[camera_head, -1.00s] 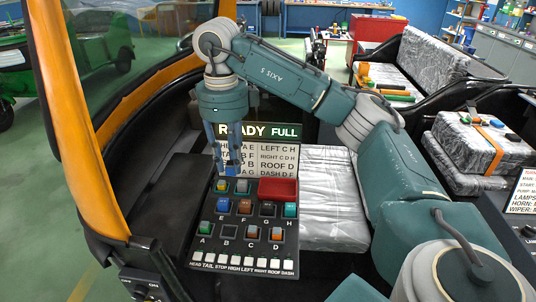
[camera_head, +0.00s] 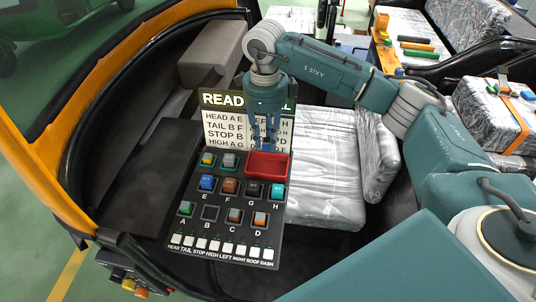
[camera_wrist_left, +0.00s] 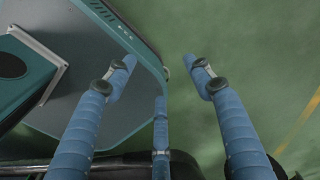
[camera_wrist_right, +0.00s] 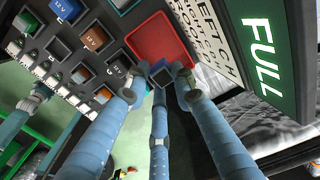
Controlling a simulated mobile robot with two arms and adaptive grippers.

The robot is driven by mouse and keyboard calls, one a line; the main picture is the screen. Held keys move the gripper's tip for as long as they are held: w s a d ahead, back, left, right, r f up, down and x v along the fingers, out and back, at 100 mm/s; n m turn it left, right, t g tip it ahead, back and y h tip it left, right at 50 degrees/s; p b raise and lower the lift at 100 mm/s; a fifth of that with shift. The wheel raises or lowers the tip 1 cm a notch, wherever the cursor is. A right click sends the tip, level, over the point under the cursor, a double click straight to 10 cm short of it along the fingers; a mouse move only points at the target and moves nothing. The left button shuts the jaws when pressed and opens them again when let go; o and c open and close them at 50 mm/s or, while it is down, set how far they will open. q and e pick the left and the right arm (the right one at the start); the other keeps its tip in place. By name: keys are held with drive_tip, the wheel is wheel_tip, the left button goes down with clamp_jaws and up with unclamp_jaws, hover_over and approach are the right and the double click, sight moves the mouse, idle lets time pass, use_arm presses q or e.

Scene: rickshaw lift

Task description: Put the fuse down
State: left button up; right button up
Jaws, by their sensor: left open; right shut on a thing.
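My right gripper (camera_head: 266,146) hangs above the back edge of the red tray (camera_head: 280,166) on the fuse panel. The fuse is mostly hidden by the fingers in the head view. I cannot tell whether it touches the tray. Slot B (camera_head: 210,213) on the panel is empty; the other lettered slots hold coloured fuses. My left gripper (camera_wrist_left: 160,72) is open and empty in the left wrist view, over green floor.
A sign board (camera_head: 225,131) stands upright right behind the tray and the gripper. Two more fuses (camera_head: 208,159) sit at the panel's upper left. White switches (camera_head: 215,246) line its front edge. A plastic-wrapped seat (camera_head: 325,180) lies right of the panel.

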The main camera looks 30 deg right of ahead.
sight(267, 149)
wheel_tip(267, 149, down, 5)
drive_tip(key=shift+d+p, duration=0.1)
drive_tip(key=shift+p, duration=0.4)
use_arm(q)
drive_tip(key=w+d+r+p, duration=0.1)
drive_tip(key=w+d+r, duration=0.2)
use_arm(e)
wheel_tip(267, 149, down, 4)
drive_tip(key=shift+r, duration=0.25)
drive_tip(key=shift+f, duration=0.5)
drive_tip(key=o, duration=0.5)
drive_tip(key=shift+w, duration=0.1)
drive_tip(key=shift+r, duration=0.45)
wheel_tip(267, 149, up, 11)
drive_tip(key=b, duration=0.4)
drive_tip(key=shift+f, duration=0.2)
drive_tip(key=shift+r, duration=0.45)
use_arm(q)
drive_tip(key=f, duration=0.4)
drive_tip(key=shift+s+a+f, duration=0.1)
drive_tip(key=shift+a+f, duration=0.15)
drive_tip(key=shift+a, duration=0.05)
